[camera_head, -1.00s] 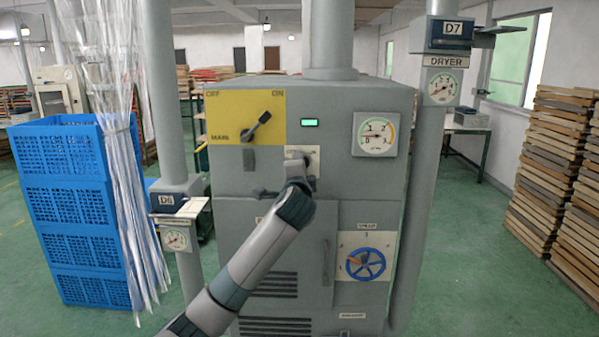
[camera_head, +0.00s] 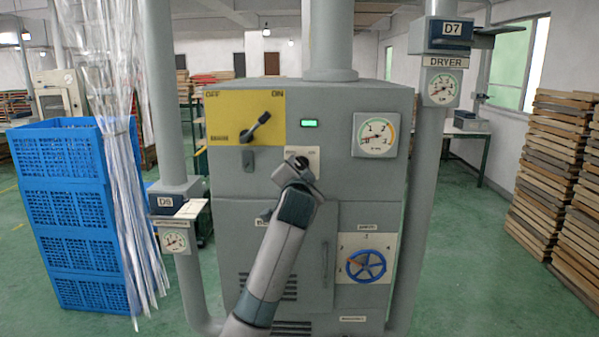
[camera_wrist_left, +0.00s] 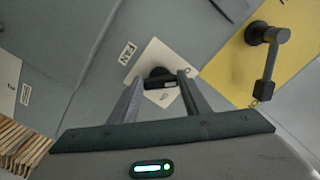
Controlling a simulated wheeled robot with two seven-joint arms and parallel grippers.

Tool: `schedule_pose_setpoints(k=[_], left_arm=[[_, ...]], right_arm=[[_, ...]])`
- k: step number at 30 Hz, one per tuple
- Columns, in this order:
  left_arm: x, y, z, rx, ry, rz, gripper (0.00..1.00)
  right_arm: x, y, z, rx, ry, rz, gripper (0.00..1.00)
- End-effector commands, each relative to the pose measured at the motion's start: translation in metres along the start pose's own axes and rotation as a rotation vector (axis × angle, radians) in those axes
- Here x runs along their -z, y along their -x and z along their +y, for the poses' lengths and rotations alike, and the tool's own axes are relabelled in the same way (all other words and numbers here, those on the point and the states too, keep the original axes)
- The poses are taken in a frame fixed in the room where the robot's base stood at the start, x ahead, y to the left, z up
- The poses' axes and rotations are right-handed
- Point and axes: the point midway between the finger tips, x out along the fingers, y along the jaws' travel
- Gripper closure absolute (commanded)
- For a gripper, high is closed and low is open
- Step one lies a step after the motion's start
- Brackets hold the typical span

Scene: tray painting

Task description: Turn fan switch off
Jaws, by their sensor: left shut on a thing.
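The fan switch is a dark knob on a pale plate (camera_head: 314,154) on the front of the grey machine, below the green lamp. My left gripper (camera_head: 300,164) is at this plate and hides part of it. In the left wrist view, the dark knob (camera_wrist_left: 160,73) sits between the fingertips of my left gripper (camera_wrist_left: 164,82), which are shut on it. The label "FAN" (camera_wrist_left: 127,53) is beside the plate. I cannot read the knob's setting clearly. My right gripper is not in view.
The yellow main switch panel (camera_head: 225,112), its black lever tilted toward ON, is up and left of the plate. A gauge (camera_head: 376,135) and a blue handwheel (camera_head: 366,266) are on the right. Blue crates (camera_head: 70,210) stand left, stacked wooden frames (camera_head: 560,160) right.

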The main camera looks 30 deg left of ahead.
Motion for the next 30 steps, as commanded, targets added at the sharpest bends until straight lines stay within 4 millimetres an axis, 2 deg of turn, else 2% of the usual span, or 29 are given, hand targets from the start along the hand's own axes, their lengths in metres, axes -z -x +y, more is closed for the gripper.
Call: schedule_pose_setpoints(k=[11, 12, 14, 15, 25, 30], left_arm=[[-0.0017, 0.0, 0.0028, -0.005, 0.01, -0.004, 0.79], [-0.0017, 0.0, 0.0029, -0.005, 0.01, -0.004, 0.55], [-0.0015, 0.0, 0.0027, -0.005, 0.01, -0.003, 0.4], [-0.0013, 0.0, 0.0024, -0.004, 0.009, -0.003, 0.38], [-0.0006, 0.0009, 0.0011, -0.002, 0.008, -0.001, 0.38], [-0.0008, 0.0088, 0.0015, -0.001, 0.008, 0.0, 0.38]], right_arm=[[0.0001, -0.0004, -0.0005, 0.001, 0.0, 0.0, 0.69], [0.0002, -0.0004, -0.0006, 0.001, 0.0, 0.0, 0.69], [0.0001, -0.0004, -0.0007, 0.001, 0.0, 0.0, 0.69], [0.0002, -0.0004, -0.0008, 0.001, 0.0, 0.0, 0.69], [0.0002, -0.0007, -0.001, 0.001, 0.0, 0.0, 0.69], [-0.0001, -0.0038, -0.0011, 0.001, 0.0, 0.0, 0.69]])
